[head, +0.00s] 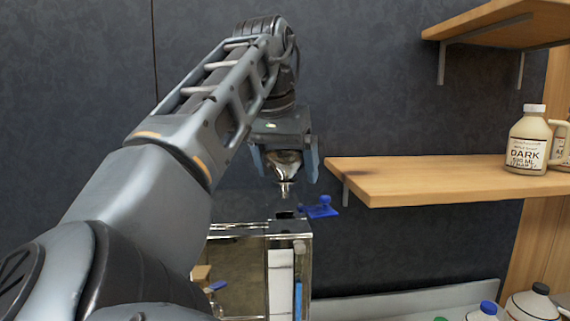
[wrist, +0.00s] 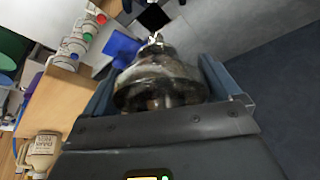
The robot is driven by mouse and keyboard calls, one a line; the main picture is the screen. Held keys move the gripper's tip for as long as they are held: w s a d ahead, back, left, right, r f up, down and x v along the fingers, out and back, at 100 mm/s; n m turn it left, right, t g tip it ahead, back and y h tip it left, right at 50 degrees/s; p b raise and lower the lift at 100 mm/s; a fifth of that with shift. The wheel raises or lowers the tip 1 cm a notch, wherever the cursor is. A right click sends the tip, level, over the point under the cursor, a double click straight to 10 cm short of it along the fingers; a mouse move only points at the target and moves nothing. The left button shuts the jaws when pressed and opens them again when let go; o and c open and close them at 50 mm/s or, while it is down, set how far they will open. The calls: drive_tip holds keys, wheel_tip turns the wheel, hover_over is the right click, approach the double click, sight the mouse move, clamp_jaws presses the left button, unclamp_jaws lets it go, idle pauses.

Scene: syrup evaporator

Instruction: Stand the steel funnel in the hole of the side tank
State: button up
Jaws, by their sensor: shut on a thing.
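My gripper (head: 285,168) is shut on the shiny steel funnel (head: 284,160), one finger on each side of it. The funnel hangs with its spout pointing down, above the steel side tank (head: 304,229). A dark patch on the tank's top, which looks like the hole (head: 288,214), lies below the spout with a gap between them. In the wrist view the funnel (wrist: 160,75) fills the space between the fingers, and its spout tip points towards a dark square (wrist: 154,17). I cannot tell how exactly the spout lines up with the hole.
A blue part (head: 322,207) sits beside the dark patch at the tank's top right. A wooden shelf (head: 430,181) with syrup jugs (head: 527,140) is to the right, a second shelf above it. Several capped containers (head: 532,304) stand low at the right. A dark wall is behind.

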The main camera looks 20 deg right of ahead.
sight(284, 190)
drive_tip(key=shift+f+b, duration=0.9)
drive_tip(key=shift+f, duration=1.8)
drive_tip(key=shift+s+a+p, duration=0.1)
drive_tip(key=shift+p, duration=0.25)
drive_tip(key=shift+s+f, duration=0.1)
drive_tip(key=shift+f, duration=0.5)
drive_tip(key=o, duration=0.7)
drive_tip(key=shift+f, duration=0.1)
drive_tip(key=shift+o, duration=0.2)
drive_tip(key=shift+r+p, duration=3.2)
drive_tip(key=shift+r, duration=0.65)
